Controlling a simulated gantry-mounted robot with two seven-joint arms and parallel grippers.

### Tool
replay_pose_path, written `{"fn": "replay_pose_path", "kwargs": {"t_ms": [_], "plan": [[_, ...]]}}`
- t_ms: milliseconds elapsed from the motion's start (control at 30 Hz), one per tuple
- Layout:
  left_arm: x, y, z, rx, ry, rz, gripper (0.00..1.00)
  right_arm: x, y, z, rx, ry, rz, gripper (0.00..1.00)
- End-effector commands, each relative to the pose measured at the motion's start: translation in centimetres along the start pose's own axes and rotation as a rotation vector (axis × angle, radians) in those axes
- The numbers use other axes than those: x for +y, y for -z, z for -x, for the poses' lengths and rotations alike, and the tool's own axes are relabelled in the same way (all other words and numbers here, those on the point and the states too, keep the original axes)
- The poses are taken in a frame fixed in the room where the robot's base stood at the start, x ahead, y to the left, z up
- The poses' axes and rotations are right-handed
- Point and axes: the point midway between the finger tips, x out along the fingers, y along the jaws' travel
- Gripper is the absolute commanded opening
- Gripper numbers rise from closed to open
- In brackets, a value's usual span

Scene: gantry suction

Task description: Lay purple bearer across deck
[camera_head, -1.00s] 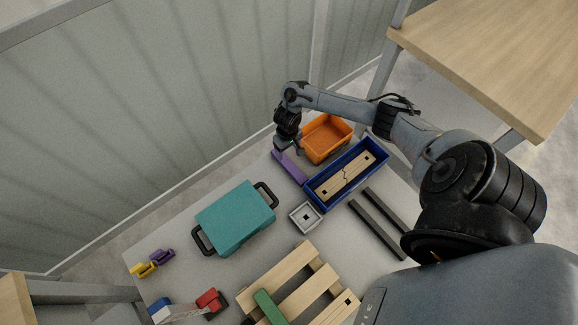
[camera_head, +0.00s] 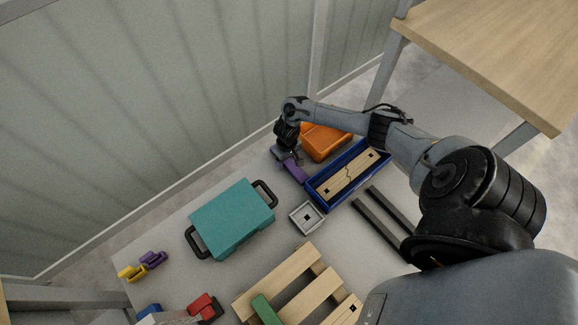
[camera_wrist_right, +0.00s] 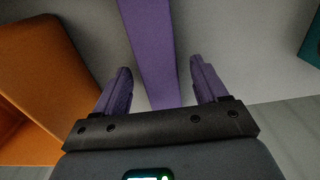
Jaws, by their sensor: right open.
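The purple bearer (camera_head: 296,173) lies flat on the grey table beside the orange bin, partly hidden by my right gripper (camera_head: 287,158). In the right wrist view the bearer (camera_wrist_right: 150,45) runs between the two open fingers of my right gripper (camera_wrist_right: 160,82), with gaps on both sides. I cannot tell how far the fingertips are above the table. The deck (camera_head: 279,271) is a pale slatted wooden frame at the bottom of the head view, with a green bar (camera_head: 266,309) lying on it. My left gripper is not in view.
An orange bin (camera_head: 328,144) and a blue tray (camera_head: 330,202) holding cracked wooden boards stand close by. A small grey square tray (camera_head: 307,217), a teal case (camera_head: 232,220) and two dark bars (camera_head: 378,228) lie between there and the deck.

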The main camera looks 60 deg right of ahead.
Motion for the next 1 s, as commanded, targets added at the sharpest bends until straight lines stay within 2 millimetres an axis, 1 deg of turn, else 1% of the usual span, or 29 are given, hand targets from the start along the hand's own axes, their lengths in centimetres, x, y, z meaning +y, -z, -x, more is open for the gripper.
{"fn": "replay_pose_path", "kwargs": {"t_ms": [33,233,267,600,667,700,867,1000], "plan": [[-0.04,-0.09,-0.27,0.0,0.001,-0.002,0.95,0.0,0.06,-0.35,0.001,0.0,-0.001,0.72],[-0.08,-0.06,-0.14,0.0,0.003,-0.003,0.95,0.01,0.06,-0.25,0.001,0.0,0.0,0.72],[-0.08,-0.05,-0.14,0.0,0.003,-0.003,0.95,0.01,0.06,-0.25,0.001,0.0,0.0,0.71],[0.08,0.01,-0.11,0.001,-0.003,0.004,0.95,0.03,0.05,-0.24,0.001,-0.001,0.0,0.19],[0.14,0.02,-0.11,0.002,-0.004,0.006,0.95,0.03,0.04,-0.24,0.001,-0.001,0.0,0.1],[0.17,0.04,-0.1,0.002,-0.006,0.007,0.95,0.03,0.06,-0.22,0.001,0.0,0.0,0.08],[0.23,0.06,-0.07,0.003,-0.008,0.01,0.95,0.03,0.06,-0.2,0.001,-0.001,0.0,0.08],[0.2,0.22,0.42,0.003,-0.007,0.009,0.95,0.03,0.08,0.55,0.002,0.0,0.001,0.08]]}}
